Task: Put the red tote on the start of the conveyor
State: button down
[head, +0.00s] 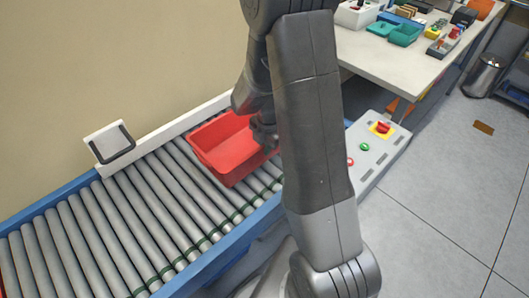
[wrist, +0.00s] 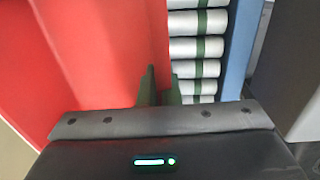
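The red tote (head: 226,150) is an open, empty-looking bin over the conveyor rollers (head: 130,225), near the end by the control panel. It looks level; I cannot tell whether its base rests fully on the rollers. My gripper (head: 264,134) is at the tote's right side, partly hidden behind my arm. In the wrist view the tote (wrist: 110,50) fills the left. My gripper's two fingers (wrist: 161,88) are close together at the tote's edge, one on the red side and one on the roller side, apparently with the wall between them.
A control panel (head: 372,150) with red and green buttons stands at the conveyor's right end. A white-framed bracket (head: 109,143) rises on the far rail. A table (head: 395,62) with bins is behind. The rollers left of the tote are clear.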

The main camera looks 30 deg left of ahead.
jog(key=shift+f, duration=1.6)
jog(key=c, duration=1.6)
grip_release()
jog(key=shift+c, duration=0.2)
notch_tip(320, 180, up, 12)
jog(key=shift+d, duration=0.4)
jog(key=shift+s, duration=0.1)
